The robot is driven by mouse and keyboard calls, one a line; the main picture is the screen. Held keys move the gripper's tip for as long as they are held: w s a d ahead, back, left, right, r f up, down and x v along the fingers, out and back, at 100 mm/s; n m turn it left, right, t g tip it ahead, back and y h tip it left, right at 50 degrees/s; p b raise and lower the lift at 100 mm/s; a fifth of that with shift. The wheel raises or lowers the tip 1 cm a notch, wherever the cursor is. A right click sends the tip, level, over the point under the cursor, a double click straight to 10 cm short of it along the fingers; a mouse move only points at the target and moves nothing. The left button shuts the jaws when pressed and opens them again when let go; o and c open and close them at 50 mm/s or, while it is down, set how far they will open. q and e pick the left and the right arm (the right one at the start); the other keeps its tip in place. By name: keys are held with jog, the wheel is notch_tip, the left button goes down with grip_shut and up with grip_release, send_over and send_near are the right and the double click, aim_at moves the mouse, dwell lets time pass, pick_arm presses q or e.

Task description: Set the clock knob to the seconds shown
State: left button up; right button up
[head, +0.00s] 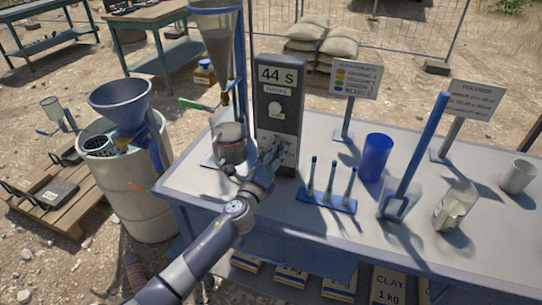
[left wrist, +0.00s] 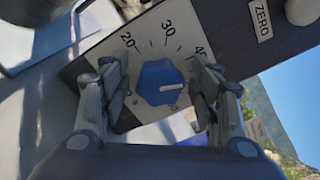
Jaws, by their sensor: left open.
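The clock (head: 279,100) is a tall dark box on the table, and its display (head: 282,75) reads "44 S". In the left wrist view, the blue clock knob (left wrist: 158,84) sits on a white dial plate (left wrist: 150,48) marked 20, 30 and 40. In the head view my left gripper (head: 272,152) covers the knob. My right gripper is out of view.
A ZERO label (left wrist: 261,19) is beside the dial.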

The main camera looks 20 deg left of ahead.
pick_arm(q)
jog(key=s, duration=1.2)
jog(key=shift+a, duration=0.2)
